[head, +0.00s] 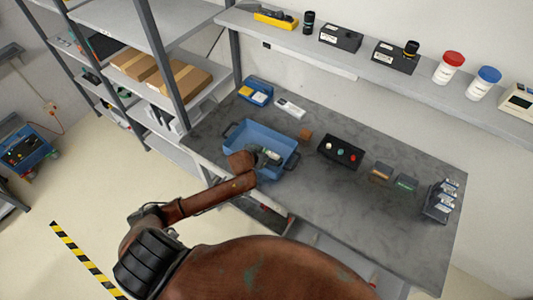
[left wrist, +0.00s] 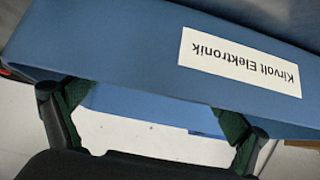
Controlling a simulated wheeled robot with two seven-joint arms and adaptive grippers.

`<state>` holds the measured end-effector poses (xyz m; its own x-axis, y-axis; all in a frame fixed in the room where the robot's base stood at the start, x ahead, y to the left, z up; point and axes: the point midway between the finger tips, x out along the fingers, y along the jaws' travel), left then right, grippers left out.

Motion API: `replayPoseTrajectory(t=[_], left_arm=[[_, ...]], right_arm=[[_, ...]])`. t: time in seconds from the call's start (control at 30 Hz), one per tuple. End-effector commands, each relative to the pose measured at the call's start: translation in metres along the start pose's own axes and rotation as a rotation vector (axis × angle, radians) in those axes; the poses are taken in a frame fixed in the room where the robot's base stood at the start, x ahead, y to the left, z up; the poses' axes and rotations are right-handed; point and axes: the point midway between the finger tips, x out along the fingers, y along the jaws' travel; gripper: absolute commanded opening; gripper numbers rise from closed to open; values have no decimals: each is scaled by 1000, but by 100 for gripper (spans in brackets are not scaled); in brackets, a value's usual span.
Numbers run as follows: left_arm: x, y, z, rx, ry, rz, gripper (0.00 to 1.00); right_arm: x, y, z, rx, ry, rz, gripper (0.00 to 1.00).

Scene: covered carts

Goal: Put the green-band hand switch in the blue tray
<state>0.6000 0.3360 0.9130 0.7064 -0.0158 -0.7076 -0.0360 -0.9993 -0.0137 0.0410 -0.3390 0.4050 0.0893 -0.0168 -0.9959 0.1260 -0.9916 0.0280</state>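A small dark block with a green mark (head: 405,184) stands on the right half of the grey worktable; it looks like the green-band hand switch, but is too small to be sure. The blue tray (head: 248,130) sits on the table's left part. My left gripper (head: 270,158) is over the tray's near right side and hides part of it. In the left wrist view the gripper (left wrist: 152,112) is open, fingers wide apart with nothing held. A blue wall with a "Kirvolt Elektronik" label (left wrist: 205,42) fills the top of that view. My right gripper is not in view.
A similar block with a tan mark (head: 380,171), a dark button box (head: 340,152) and a dark holder (head: 440,202) stand on the worktable (head: 330,205). A small brown cube (head: 305,135) lies right of the tray. The table's front middle is clear.

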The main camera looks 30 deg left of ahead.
Motion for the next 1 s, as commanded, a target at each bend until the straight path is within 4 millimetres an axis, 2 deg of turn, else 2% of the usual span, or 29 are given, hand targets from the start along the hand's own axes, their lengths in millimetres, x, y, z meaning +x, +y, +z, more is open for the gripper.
replayPoseTrajectory(t=[0.47,0.57,0.8,1.0], left_arm=[[-6,0,-2,0,0,1,100],[-20,0,-3,0,1,1,100],[-71,0,-3,0,1,0,100],[-106,0,-3,0,1,0,100]], right_arm=[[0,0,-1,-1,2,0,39],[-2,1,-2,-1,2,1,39],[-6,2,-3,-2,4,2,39],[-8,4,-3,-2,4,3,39]])
